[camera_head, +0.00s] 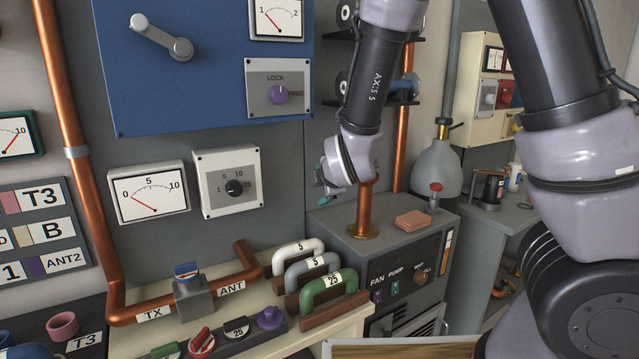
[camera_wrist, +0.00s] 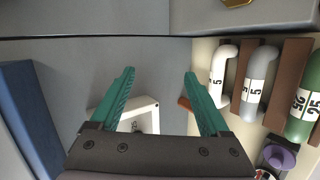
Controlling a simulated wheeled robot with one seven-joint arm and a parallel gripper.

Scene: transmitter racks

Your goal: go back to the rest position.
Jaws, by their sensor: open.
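My gripper (camera_wrist: 158,76) shows in the wrist view with its two teal fingers spread wide and nothing between them. In the head view my gripper (camera_head: 323,176) is small and partly hidden by my wrist. It is in the air in front of the grey wall, above the U-shaped links and left of the copper pipe stub. It appears apart from everything around it.
White (camera_head: 298,253), grey (camera_head: 312,268) and green (camera_head: 329,290) U-shaped links stand on the bench below. A grey cabinet (camera_head: 400,262) with a copper stub (camera_head: 364,208) is at the right. The blue panel (camera_head: 200,70) with a lever (camera_head: 162,38) is at upper left.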

